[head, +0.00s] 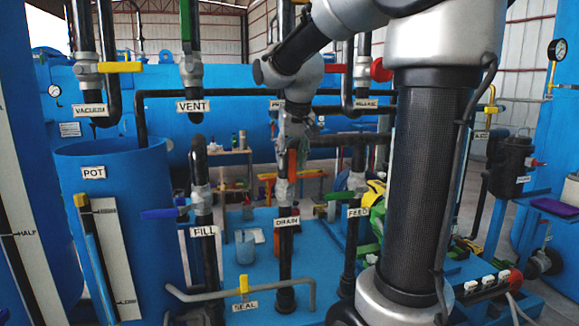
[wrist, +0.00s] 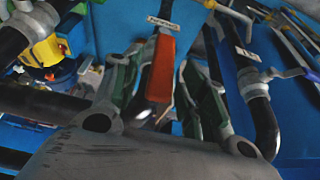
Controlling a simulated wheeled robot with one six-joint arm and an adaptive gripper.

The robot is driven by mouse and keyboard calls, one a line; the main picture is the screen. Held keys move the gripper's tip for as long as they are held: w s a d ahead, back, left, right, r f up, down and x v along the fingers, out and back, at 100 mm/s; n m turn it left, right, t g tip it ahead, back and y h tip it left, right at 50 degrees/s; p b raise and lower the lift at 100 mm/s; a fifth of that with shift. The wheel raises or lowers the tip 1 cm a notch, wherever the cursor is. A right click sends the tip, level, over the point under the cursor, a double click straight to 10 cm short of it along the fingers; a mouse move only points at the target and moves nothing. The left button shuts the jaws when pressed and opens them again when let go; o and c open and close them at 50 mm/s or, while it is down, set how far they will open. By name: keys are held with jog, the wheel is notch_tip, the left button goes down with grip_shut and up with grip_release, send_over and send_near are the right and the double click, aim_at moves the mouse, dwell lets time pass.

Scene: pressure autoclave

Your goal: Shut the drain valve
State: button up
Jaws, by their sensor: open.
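The drain valve's orange handle (head: 292,163) stands upright, in line with its vertical black pipe above the DRAIN label (head: 287,222). In the wrist view the orange handle (wrist: 160,68) lies between the two green-padded fingers of my gripper (wrist: 158,82). The fingers are apart, with a gap visible on each side of the handle. In the head view my gripper (head: 292,138) comes down from above onto the handle and hides the upper part of the valve. I cannot tell whether either finger touches the handle.
The FILL pipe with its blue handle (head: 165,213) stands to the left. The FEED pipe (head: 357,185) stands close to the right. A bent grey SEAL bar (head: 215,294) with a yellow handle (head: 244,285) runs low in front. A blue POT tank (head: 110,200) fills the left.

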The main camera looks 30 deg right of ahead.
aim_at(290, 165)
jog(key=shift+x, duration=1.6)
grip_shut()
